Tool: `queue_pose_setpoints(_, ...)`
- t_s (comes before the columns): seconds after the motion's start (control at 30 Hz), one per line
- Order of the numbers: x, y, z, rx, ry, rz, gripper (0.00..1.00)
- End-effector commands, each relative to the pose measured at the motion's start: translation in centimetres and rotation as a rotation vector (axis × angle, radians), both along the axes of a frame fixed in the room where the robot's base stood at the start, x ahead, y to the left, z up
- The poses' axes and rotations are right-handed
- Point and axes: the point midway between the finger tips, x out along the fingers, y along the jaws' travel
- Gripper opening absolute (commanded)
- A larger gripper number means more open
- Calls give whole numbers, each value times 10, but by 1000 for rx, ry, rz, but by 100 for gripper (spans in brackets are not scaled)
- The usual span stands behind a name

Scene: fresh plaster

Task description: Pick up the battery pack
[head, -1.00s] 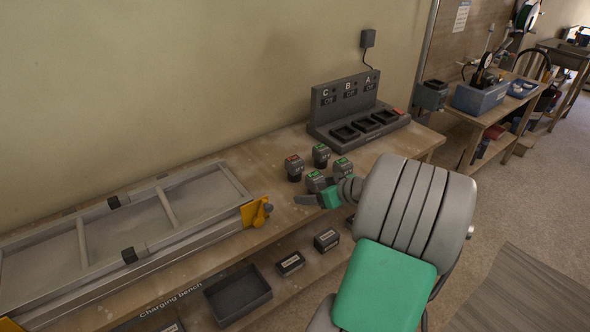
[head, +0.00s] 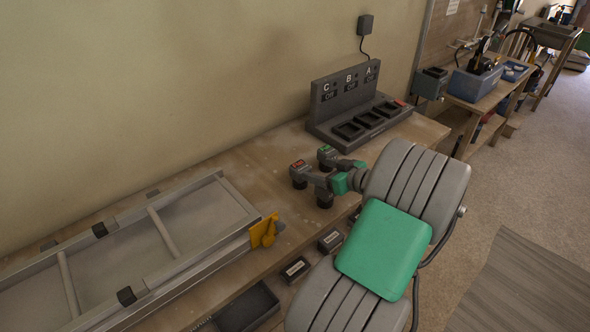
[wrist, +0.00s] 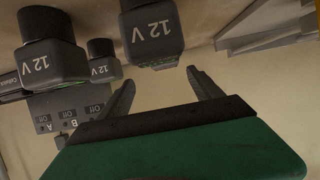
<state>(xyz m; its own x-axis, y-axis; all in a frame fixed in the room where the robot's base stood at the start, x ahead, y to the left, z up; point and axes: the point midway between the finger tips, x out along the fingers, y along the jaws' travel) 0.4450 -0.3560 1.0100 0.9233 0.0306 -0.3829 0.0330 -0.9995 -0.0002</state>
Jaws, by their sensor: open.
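Small dark battery packs stand grouped on the bench. In the head view I make out a red-topped pack (head: 298,173) at the left, a green-topped pack (head: 326,154) behind, and a pack (head: 324,199) partly hidden under my gripper. The wrist view looks upside down. It shows three packs marked 12 V: one at the left (wrist: 48,60), a smaller one (wrist: 102,66), and one at the top centre (wrist: 151,36). My gripper (wrist: 161,76) is open and empty, its fingertips just short of the top-centre pack. In the head view my gripper (head: 320,179) is among the packs.
A charger (head: 345,100) with bays marked A, B and C stands at the back of the bench. A divided tray (head: 210,190) with a yellow clamp (head: 264,231) lies at the left. Small boxes (head: 296,269) and a dark bin (head: 247,308) sit on the lower shelf.

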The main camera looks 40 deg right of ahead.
Motion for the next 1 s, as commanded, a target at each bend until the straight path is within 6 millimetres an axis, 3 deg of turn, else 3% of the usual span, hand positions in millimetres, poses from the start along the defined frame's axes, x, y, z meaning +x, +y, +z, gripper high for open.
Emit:
queue_pose_setpoints(0.4,64,16,-25,1,2,17,75)
queue_pose_setpoints(0.63,66,15,-27,0,0,13,75)
queue_pose_setpoints(1.0,65,14,-27,-1,0,11,45)
